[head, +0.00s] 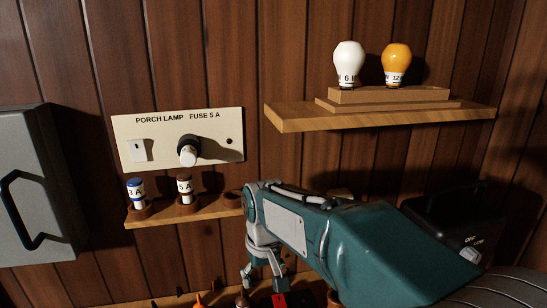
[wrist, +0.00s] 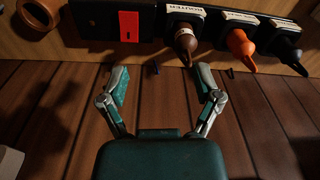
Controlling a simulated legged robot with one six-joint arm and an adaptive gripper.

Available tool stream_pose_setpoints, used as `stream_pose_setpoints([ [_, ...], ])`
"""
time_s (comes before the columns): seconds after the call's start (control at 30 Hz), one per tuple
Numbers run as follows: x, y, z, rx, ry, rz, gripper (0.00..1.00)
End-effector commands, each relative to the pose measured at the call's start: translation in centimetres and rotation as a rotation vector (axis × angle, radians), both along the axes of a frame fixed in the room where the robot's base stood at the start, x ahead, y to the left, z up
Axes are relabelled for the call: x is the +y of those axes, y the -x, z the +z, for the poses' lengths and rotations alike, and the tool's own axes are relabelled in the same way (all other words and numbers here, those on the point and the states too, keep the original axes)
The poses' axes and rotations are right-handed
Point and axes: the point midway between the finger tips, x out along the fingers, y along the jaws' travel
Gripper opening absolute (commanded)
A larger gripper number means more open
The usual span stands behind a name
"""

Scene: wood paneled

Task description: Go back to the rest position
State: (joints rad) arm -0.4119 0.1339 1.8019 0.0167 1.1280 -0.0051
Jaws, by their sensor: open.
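My gripper (head: 263,274) hangs below the small fuse shelf in the head view, partly hidden by my own arm. In the wrist view my gripper (wrist: 161,72) has its two fingers wide apart with nothing between the tips. Beyond the fingers is a row of plugs: a brown plug (wrist: 187,42) labelled ROUTER, an orange plug (wrist: 240,43) and a black plug (wrist: 287,47). The gripper is apart from them. A red rectangle (wrist: 129,27) on a black block is left of the plugs. A small dark blue piece shows beyond the fingertips.
A fuse panel (head: 180,137) reads PORCH LAMP FUSE 5 A. Below it a shelf holds a 3 A fuse (head: 136,189) and a 5 A fuse (head: 184,188). A bulb shelf (head: 290,120) juts out at upper right. A grey cabinet (head: 35,160) is left, a black box (head: 462,215) right.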

Motion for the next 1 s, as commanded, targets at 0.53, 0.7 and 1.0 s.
stream_pose_setpoints([
  [0.53,-14.1,11.6,4.5,-0.271,-0.064,-0.276,0.82],
  [0.7,-16.7,15.4,3.7,-0.354,-0.07,-0.354,0.82],
  [1.0,-18.3,18.1,2.5,-0.413,-0.069,-0.409,0.82],
])
